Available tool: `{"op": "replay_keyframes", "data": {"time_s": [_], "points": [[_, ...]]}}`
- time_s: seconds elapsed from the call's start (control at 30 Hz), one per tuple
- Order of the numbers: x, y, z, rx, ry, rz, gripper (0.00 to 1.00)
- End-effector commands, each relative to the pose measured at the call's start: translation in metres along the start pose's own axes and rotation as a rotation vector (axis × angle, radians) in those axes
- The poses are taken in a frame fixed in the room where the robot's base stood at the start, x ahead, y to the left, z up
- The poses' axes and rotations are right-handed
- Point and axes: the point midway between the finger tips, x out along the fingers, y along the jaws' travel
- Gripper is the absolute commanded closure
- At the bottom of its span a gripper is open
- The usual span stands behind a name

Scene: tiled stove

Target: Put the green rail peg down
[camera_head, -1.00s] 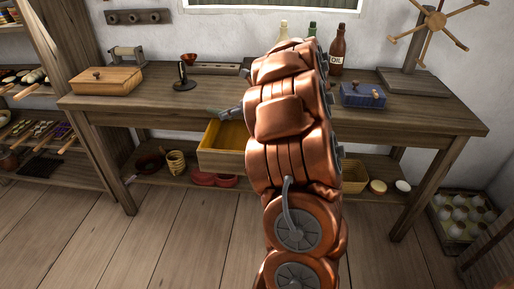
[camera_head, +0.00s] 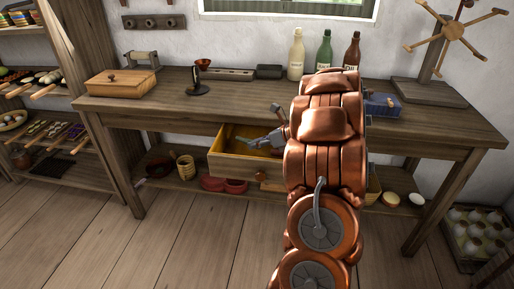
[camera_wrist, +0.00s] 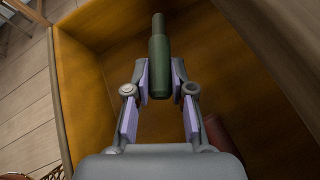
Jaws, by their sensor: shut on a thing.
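The green rail peg (camera_wrist: 159,60) is a dark green, stepped cylinder held between the fingertips of my gripper (camera_wrist: 160,85) in the wrist view. My gripper is shut on it. The peg points away from the wrist, over the yellow-orange inside of an open drawer (camera_wrist: 75,95). In the head view my gripper (camera_head: 268,141) is at the open drawer (camera_head: 238,166) under the workbench. The peg shows there only as a small greenish shape. I cannot tell whether it touches the drawer floor.
A reddish-brown object (camera_wrist: 216,132) lies in the drawer beside my right finger. The workbench (camera_head: 240,102) above holds a wooden box (camera_head: 120,84), a dark stand (camera_head: 200,82), bottles (camera_head: 324,54) and a blue box (camera_head: 384,104). A wall rail (camera_head: 152,22) hangs behind.

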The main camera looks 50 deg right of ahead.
Motion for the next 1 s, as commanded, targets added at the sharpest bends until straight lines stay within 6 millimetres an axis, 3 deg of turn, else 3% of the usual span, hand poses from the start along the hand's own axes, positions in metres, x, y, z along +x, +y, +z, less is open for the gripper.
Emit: {"op": "replay_keyframes", "data": {"time_s": [0.13, 1.0], "points": [[0.008, -0.003, -0.012, 0.002, -0.002, 0.001, 1.0], [0.013, -0.005, -0.021, 0.0, 0.0, 0.001, 1.0]]}}
